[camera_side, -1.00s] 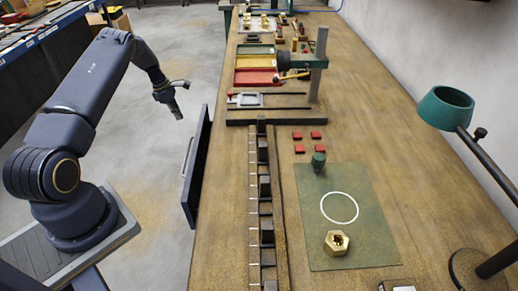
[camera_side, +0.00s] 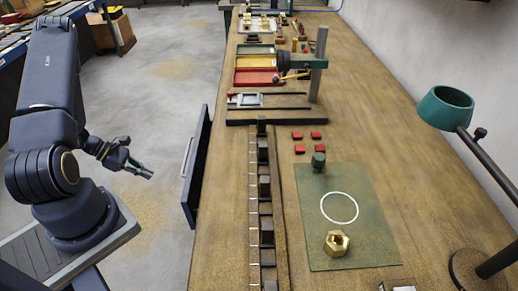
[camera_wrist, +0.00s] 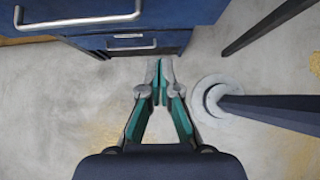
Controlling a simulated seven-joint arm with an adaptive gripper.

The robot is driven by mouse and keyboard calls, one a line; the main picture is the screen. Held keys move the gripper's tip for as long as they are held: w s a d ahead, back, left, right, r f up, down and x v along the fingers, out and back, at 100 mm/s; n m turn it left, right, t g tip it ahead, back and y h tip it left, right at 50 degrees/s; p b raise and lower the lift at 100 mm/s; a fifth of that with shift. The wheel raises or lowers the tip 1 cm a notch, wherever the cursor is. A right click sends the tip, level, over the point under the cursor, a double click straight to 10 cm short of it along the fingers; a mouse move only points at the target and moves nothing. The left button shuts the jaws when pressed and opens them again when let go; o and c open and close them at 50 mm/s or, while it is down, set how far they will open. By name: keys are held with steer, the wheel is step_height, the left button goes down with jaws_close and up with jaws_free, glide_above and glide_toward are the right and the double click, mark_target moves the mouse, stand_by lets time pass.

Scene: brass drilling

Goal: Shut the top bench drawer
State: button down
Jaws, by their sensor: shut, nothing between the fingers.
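The top bench drawer (camera_side: 198,165) stands out from the left side of the bench in the side view, its dark front apart from the bench edge. Its pale bar handle (camera_side: 187,157) faces my arm. My gripper (camera_side: 150,175) is shut and empty, left of the drawer front and apart from it. In the wrist view the fingertips of my gripper (camera_wrist: 161,64) are together over the floor. A blue drawer front (camera_wrist: 200,10) with a metal handle (camera_wrist: 75,22) crosses the top there, and a second drawer handle (camera_wrist: 130,44) shows beneath it.
The workbench (camera_side: 225,220) carries a drill stand (camera_side: 318,65), a green mat (camera_side: 345,200) with a brass nut (camera_side: 336,243), and a lamp (camera_side: 446,108). Open floor (camera_side: 165,60) lies between my arm and the bench. A dark post with a round foot (camera_wrist: 208,95) stands at right in the wrist view.

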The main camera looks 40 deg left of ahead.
steer(key=w+d+r+x, duration=0.1)
steer(key=r+x, duration=0.1)
steer(key=x, duration=1)
steer(key=shift+w+d+f, duration=0.3)
steer(key=shift+w+d, duration=0.05)
steer(key=shift+d, duration=0.05)
